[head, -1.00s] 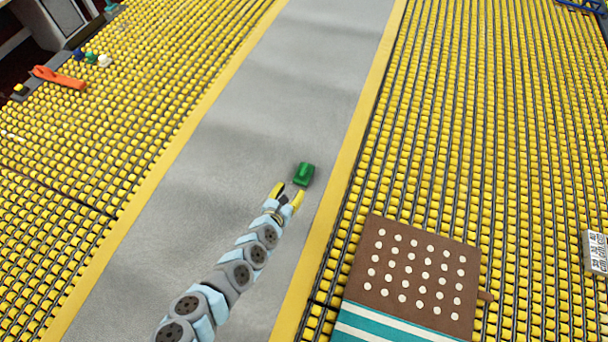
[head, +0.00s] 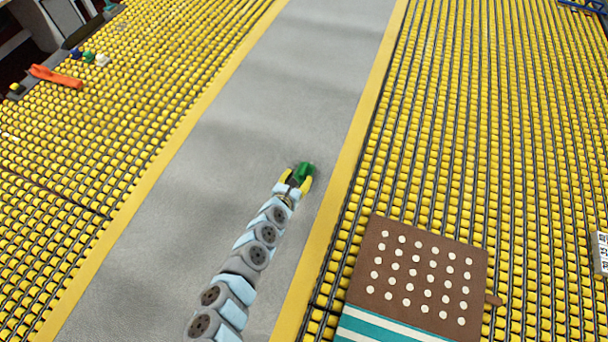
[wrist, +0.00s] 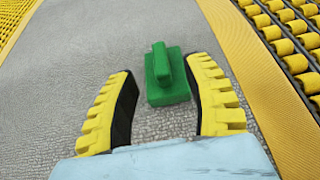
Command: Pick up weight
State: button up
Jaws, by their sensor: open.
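The weight is a green block with a raised handle on top (head: 304,171). It sits on the grey strip of floor, close to the strip's right yellow border. In the wrist view the weight (wrist: 165,75) is upright, between the far parts of the two yellow fingers and nearer the right one. My gripper (head: 298,178) is open around the near part of the weight, and it also shows in the wrist view (wrist: 163,68). A gap shows between the weight and the left finger; whether the right finger touches it I cannot tell.
Yellow roller beds (head: 520,150) flank the grey strip (head: 300,60) on both sides. A brown board with white dots (head: 400,308) lies on the right bed. An orange piece (head: 56,77) and small coloured items lie at the far left. The strip beyond the weight is clear.

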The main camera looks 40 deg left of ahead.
aim_at(302, 172)
jog(key=shift+w+a+f, duration=0.1)
jog(key=shift+w+f, duration=0.15)
jog(key=shift+w, duration=0.2)
jog(key=shift+w+a+f+b, duration=0.55)
jog(key=shift+w+f+b, duration=0.2)
jog(key=shift+w+b, duration=0.15)
jog(key=shift+b+x, duration=0.55)
jog(key=shift+x, duration=0.8)
jog(key=shift+d, duration=0.1)
grip_shut()
